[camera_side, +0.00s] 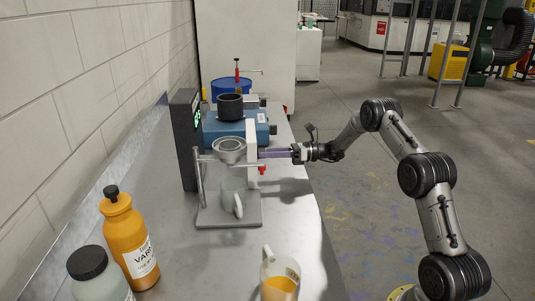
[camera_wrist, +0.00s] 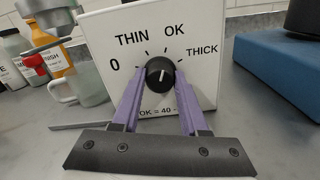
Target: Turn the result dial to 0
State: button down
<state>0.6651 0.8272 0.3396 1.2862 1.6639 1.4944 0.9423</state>
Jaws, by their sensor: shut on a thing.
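The result dial (camera_wrist: 160,74) is a black round knob on a white panel (camera_wrist: 205,88) marked 0, THIN, OK and THICK. Its white pointer line points roughly upward, near the OK mark and well clear of the 0 at left. My gripper (camera_wrist: 160,84) has purple fingers, one on each side of the knob, shut on it. In the side view my gripper (camera_side: 265,153) reaches from the right to the white panel (camera_side: 252,150), seen nearly edge-on; the dial is hidden there.
A stand holds a metal funnel cup (camera_side: 229,150) above a mug (camera_side: 233,203). An orange bottle (camera_side: 128,240), a grey bottle (camera_side: 95,278) and a mug of orange liquid (camera_side: 279,279) stand in front. A blue machine (camera_side: 262,132) is behind. The bench's right side has bare room.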

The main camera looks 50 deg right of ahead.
jog(key=shift+n, duration=0.3)
jog(key=n, duration=0.8)
jog(key=shift+n, duration=0.4)
jog(key=n, duration=0.4)
jog(key=shift+n, duration=2.2)
jog(key=shift+c, duration=2.2)
grip_release()
